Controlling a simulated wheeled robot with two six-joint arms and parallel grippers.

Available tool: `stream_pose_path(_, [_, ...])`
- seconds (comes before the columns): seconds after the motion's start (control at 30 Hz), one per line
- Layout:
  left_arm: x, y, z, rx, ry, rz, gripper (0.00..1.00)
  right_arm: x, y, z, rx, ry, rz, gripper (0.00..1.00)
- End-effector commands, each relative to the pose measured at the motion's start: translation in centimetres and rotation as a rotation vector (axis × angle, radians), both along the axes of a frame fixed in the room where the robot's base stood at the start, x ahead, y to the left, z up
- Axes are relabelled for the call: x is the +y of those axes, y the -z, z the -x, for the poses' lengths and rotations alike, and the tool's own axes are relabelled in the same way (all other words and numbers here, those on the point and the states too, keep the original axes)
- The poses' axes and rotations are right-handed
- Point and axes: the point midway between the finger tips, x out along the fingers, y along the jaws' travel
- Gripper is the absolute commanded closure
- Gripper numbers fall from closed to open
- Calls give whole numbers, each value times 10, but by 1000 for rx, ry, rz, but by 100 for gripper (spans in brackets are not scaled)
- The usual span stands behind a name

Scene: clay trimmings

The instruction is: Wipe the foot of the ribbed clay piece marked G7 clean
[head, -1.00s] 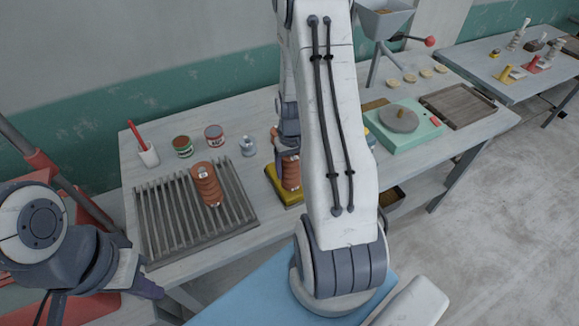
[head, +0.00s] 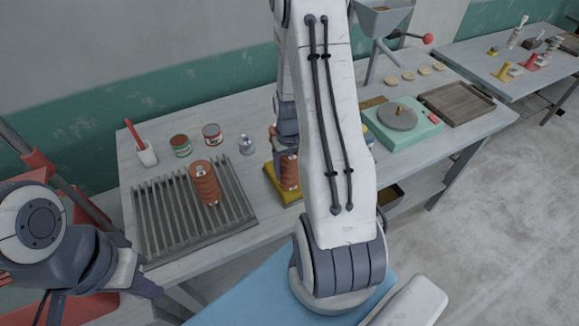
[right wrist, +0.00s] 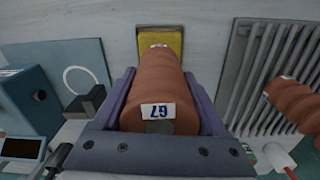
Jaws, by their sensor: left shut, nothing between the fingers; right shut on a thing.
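The ribbed orange-brown clay piece marked G7 (right wrist: 160,88) is in my right gripper (right wrist: 158,95), with a finger on each side. Its label reads upside down in the right wrist view. It also shows in the head view (head: 290,172), partly hidden by my right arm, standing about upright at the yellow pad (head: 285,197). The yellow pad also shows beyond its far end in the right wrist view (right wrist: 175,45). The foot is hidden, and I cannot tell whether it touches the pad. My left gripper (head: 150,289) is shut and empty, low at the left, off the table.
A second ribbed clay piece (head: 204,183) is on the slatted rack (head: 160,222). A green wheel unit (head: 425,128) is at the right.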

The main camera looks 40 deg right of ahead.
Motion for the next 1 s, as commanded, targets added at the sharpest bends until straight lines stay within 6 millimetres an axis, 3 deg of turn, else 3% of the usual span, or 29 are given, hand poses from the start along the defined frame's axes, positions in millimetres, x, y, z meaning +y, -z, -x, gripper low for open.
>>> stream_pose_path(1.0, [0, 7, 0, 0, 0, 0, 100, 0, 9, -1, -2, 0, 1, 100])
